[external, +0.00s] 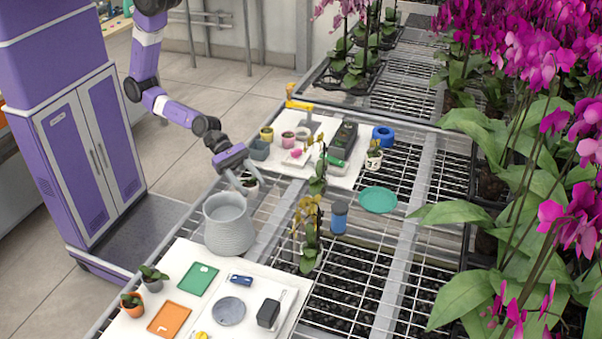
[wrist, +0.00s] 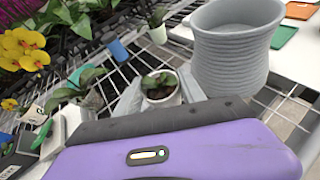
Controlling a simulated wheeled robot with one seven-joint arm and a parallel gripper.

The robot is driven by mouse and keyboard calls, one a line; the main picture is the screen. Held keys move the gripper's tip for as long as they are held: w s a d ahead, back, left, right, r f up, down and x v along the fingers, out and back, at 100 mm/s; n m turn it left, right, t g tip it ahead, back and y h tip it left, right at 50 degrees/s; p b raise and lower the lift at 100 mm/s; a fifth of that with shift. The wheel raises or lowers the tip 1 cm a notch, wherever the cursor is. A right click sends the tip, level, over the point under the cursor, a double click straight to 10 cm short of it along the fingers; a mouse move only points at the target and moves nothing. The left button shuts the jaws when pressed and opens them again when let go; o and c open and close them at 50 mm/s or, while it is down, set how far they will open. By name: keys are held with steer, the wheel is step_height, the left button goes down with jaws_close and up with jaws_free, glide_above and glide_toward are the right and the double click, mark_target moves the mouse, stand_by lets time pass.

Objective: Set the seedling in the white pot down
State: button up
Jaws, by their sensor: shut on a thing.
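The seedling in the white pot (wrist: 161,96) is small, with dark green leaves. It is upright between the fingers of my gripper (wrist: 160,98), which are shut on the pot. In the external view my gripper (external: 247,184) points down over the wire bench, just behind the large grey ribbed pot (external: 229,224), and the white pot (external: 251,187) shows partly below the fingers. The grey pot also stands close on the right in the wrist view (wrist: 235,60). I cannot tell whether the white pot touches the bench.
A white board (external: 190,252) in front holds green and orange trays, a grey disc and two potted seedlings. Another board (external: 345,182) behind holds several small pots and tools. A yellow orchid (external: 308,235), blue jar (external: 339,217) and teal dish (external: 378,200) stand to the right.

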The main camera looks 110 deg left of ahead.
mark_target(251, 195)
steer(key=shift+f+b, duration=0.35)
steer(key=shift+f, duration=1.9)
steer(key=shift+f, duration=0.1)
steer(key=shift+f, duration=0.1)
steer(key=o, duration=1.4)
